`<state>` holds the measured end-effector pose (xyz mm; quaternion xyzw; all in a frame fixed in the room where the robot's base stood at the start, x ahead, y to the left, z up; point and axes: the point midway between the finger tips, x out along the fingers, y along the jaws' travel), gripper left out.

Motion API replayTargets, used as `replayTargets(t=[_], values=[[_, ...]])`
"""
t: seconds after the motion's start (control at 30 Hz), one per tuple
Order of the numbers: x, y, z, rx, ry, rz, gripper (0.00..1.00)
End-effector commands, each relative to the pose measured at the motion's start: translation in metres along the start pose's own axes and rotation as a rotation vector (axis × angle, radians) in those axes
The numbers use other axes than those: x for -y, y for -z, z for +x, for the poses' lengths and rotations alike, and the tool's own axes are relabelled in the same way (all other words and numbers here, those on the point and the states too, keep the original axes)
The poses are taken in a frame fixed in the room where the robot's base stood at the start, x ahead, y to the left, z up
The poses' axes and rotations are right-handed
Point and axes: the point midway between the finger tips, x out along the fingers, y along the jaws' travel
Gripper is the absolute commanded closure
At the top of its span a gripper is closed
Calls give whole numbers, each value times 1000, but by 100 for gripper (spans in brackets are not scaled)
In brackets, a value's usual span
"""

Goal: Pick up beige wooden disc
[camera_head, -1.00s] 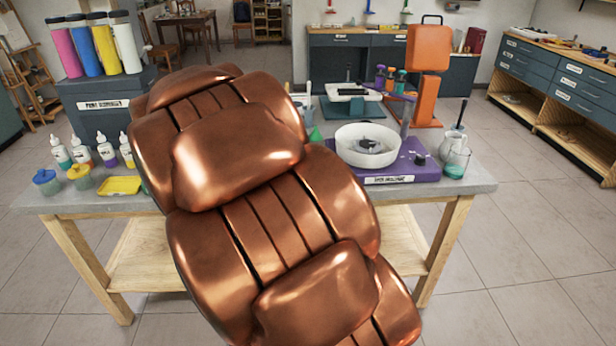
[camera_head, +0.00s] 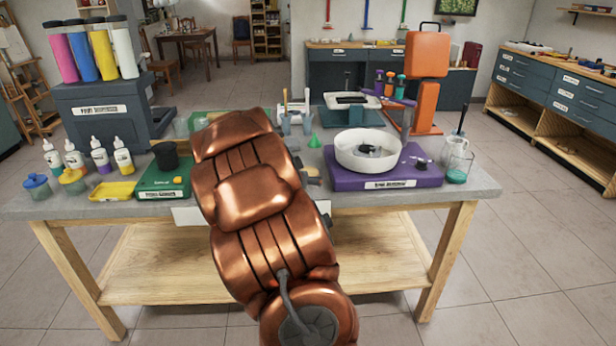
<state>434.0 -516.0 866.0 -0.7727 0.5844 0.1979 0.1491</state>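I cannot make out a beige wooden disc clearly. A small tan item (camera_head: 311,171) shows just right of my arm on the grey worktable (camera_head: 460,189), partly hidden; I cannot tell what it is. My copper-coloured arm rises through the middle of the view and covers part of the table's front edge and centre. My gripper is not visible; the arm hides the area around its far end.
A purple machine (camera_head: 430,172) with a white bowl (camera_head: 372,165) stands right of my arm. A green scale (camera_head: 165,190) with a black cup (camera_head: 166,155), a yellow tray (camera_head: 112,191) and several bottles stand left. A glass beaker (camera_head: 457,160) is near the right edge.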

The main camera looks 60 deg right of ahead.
Motion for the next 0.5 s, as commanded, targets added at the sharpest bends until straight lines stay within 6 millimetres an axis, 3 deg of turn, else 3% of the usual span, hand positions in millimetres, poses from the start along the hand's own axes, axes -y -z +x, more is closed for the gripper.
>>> replayTargets(t=[0.27, 0.5], values=[[4, 2, 13, -2, 2, 0, 0], [7, 3, 39, 0, 0, 1, 0]])
